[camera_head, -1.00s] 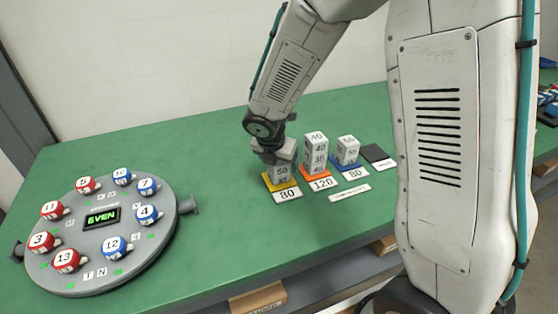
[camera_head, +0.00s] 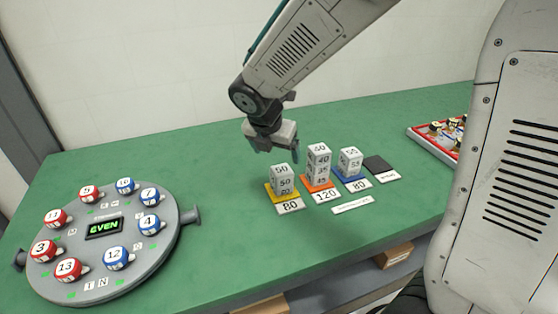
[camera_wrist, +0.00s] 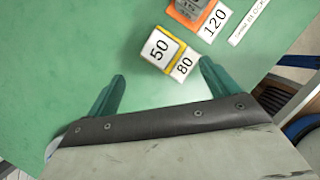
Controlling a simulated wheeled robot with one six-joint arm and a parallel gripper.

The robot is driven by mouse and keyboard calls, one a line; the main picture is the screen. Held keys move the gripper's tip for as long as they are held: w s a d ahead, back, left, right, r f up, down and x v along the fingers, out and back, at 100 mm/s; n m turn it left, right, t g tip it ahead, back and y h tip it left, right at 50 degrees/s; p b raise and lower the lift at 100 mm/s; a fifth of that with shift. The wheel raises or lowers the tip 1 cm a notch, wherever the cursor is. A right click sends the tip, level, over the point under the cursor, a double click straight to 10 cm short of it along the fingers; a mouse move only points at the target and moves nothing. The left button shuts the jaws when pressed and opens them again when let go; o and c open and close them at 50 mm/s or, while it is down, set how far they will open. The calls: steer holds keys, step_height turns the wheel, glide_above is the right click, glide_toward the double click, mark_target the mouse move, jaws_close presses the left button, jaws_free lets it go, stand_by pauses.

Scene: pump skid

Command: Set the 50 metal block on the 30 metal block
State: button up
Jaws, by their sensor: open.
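The 50 metal block (camera_head: 281,173) is on top of a short stack on the yellow pad, its top face marked 50. The block under it, the 30 metal block (camera_head: 286,190), is mostly covered, and its number is too small to read surely. The 50 block's top also shows in the wrist view (camera_wrist: 159,45). My gripper (camera_head: 269,148) is open and empty, above and slightly behind and left of the stack, apart from it. In the wrist view its two teal fingers (camera_wrist: 163,84) are spread wide with bare green table between them.
A taller stack (camera_head: 319,165) stands on the orange pad marked 120, close to the right. Another stack (camera_head: 350,162) stands on the blue pad marked 80. A dark pad (camera_head: 376,164) is empty. A round dial board (camera_head: 100,245) is left; a red tray (camera_head: 432,140) is far right.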

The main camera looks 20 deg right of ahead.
steer(key=s+d+r+m+g+y, duration=0.1)
steer(key=s+d+r+m, duration=0.25)
steer(key=s+m, duration=0.35)
steer(key=s+d+r+m, duration=0.2)
steer(key=s+r+m, duration=0.3)
steer(key=s+m, duration=0.1)
steer(key=s+r+m+g+y, duration=0.1)
steer(key=s+m+y, duration=0.1)
steer(key=s+m, duration=1.2)
steer(key=shift+d+r, duration=0.25)
steer(key=shift+d, duration=0.05)
